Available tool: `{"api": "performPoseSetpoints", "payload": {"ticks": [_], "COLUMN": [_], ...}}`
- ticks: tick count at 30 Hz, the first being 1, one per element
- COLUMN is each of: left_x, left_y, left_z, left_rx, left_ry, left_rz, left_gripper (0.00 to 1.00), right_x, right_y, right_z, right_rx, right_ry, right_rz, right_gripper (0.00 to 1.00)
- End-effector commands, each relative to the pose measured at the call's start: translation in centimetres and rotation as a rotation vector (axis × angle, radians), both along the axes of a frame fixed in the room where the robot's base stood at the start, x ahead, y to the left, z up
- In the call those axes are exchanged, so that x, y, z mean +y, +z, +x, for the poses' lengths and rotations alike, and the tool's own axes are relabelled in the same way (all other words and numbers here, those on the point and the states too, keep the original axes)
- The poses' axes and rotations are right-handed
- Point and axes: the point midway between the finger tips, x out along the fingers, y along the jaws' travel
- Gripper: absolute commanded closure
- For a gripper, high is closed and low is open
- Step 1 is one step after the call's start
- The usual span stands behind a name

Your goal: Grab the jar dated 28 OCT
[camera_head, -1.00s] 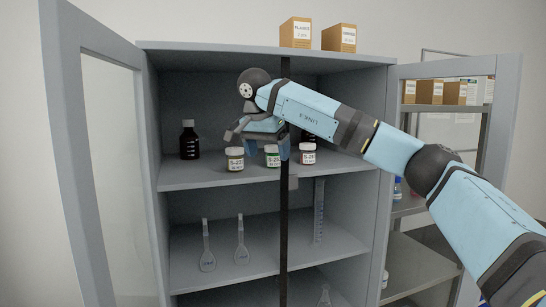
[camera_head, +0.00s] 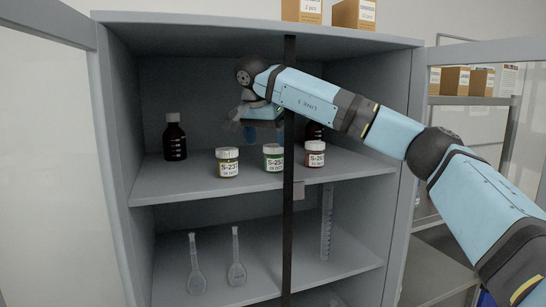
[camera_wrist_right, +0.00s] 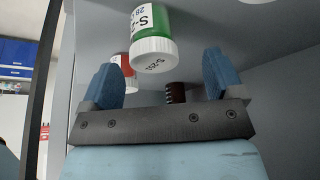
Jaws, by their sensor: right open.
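Three small white-lidded jars stand in a row on the cabinet's upper shelf: a yellow-banded jar (camera_head: 228,164), a green-banded jar (camera_head: 273,159) and a red-banded jar (camera_head: 315,155). Their dates are too small to read in the head view. In the right wrist view the green jar (camera_wrist_right: 155,42) appears lid downward, with "28" on its partly cut-off label. My right gripper (camera_head: 250,132) is open and empty, above and behind the jar row. In the wrist view its fingers (camera_wrist_right: 160,78) flank the gap below the green jar's lid, not touching it. My left gripper is not in view.
A dark bottle (camera_head: 175,138) stands at the shelf's left, another (camera_head: 315,131) behind the red jar. A dark vertical bar (camera_head: 288,220) crosses the cabinet front beside the green jar. Flasks (camera_head: 236,258) and a cylinder (camera_head: 326,222) stand below. Cabinet doors are open.

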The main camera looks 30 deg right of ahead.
Motion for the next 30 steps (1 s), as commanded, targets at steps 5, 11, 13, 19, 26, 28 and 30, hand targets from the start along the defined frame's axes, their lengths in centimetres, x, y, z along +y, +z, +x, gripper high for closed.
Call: {"api": "performPoseSetpoints", "payload": {"ticks": [5,11,13,19,26,28,30], "left_x": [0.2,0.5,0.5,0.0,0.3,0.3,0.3], "left_y": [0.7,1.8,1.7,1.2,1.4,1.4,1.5], "left_z": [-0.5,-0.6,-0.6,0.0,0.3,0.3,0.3], "left_rx": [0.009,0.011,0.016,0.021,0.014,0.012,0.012], "left_ry": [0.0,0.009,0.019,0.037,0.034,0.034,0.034], "left_rz": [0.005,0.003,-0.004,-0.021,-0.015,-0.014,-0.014], "left_gripper": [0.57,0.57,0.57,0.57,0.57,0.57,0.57], "right_x": [-1.0,-2.4,-2.7,-2.8,-2.7,-2.7,-2.7], "right_y": [-1.6,-4.3,-5.0,-5.5,-5.5,-5.5,-5.5], "right_z": [0.1,0.4,0.5,0.6,0.6,0.6,0.6], "right_rx": [0.002,0.003,0.003,0.0,0.0,0.0,0.0], "right_ry": [-0.001,-0.001,-0.002,-0.001,-0.001,-0.001,-0.001], "right_rz": [0.0,0.0,0.0,0.0,0.0,0.0,0.0], "right_gripper": [0.13,0.13,0.13,0.13,0.46,0.62,0.69]}}
